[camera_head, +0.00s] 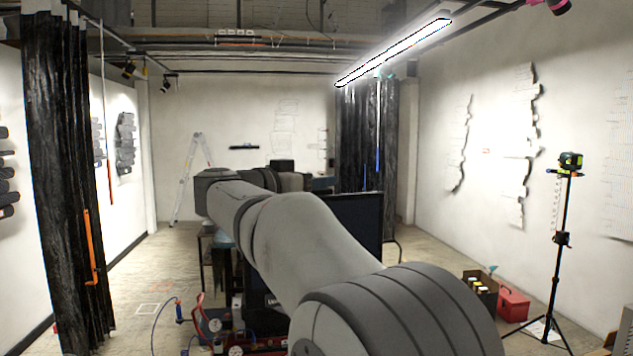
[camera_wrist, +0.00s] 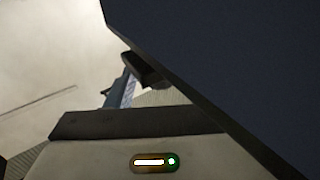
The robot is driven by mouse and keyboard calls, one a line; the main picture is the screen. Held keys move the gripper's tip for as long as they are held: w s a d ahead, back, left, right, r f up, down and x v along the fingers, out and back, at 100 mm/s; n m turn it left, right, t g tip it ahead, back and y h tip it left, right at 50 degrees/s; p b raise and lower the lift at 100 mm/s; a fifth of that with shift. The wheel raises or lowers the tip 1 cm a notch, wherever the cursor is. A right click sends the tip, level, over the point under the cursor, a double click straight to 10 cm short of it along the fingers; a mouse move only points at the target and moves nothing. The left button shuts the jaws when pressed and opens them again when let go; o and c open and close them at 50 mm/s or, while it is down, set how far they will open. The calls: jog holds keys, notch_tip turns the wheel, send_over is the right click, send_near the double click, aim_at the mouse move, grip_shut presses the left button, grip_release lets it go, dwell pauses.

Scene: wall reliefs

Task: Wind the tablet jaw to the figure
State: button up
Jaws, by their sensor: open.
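I cannot pick out the tablet jaw or the figure in either view. My arm crosses the middle of the head view and hides what lies behind it. No fingers of my gripper can be made out in either view. In the wrist view a large dark flat panel (camera_wrist: 230,70) fills the right side, very close, and I cannot tell what it belongs to. Left of it are a blue post (camera_wrist: 122,90) with a dark piece at its top, and a pale housing (camera_wrist: 90,150) with a lit bar and a green light. The panel partly covers the housing.
A black curtain (camera_head: 62,170) hangs at the left. A tripod with an instrument (camera_head: 570,162) stands at the right, near a red box (camera_head: 513,304). Gauges with hoses (camera_head: 215,325) are low in front. Pale floor (camera_head: 150,265) shows at left.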

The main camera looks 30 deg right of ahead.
jog(key=b+v, duration=0.1)
jog(key=v, duration=0.6)
jog(key=shift+b, duration=0.4)
